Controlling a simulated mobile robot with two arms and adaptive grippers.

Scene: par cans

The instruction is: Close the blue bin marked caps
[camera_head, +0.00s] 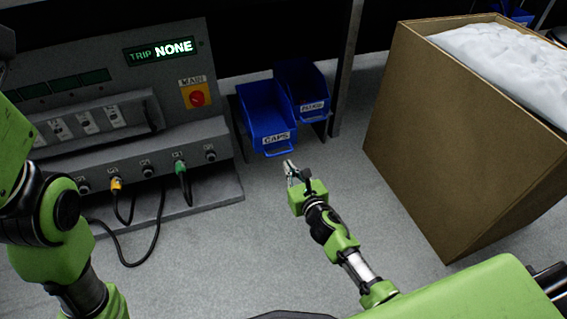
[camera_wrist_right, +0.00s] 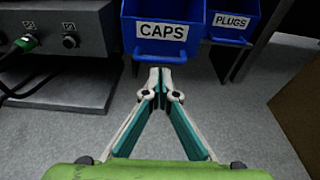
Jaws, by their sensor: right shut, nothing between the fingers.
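The blue bin marked CAPS (camera_head: 265,118) stands out from its rack, further forward than the bin beside it, and its open top shows. It also fills the top middle of the right wrist view (camera_wrist_right: 160,30), with its white label facing me. My right gripper (camera_head: 288,163) is shut and empty, just in front of and below the bin's front lip. In the right wrist view its fingertips (camera_wrist_right: 160,70) meet just below the bin's front edge; I cannot tell whether they touch it. My left arm shows at the left, but its gripper is out of view.
A blue bin marked PLUGS (camera_head: 306,92) sits right of the caps bin. A grey control panel (camera_head: 100,95) with cables stands at the left. A large cardboard box (camera_head: 440,130) with white filling stands at the right. The grey surface in front is mostly clear.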

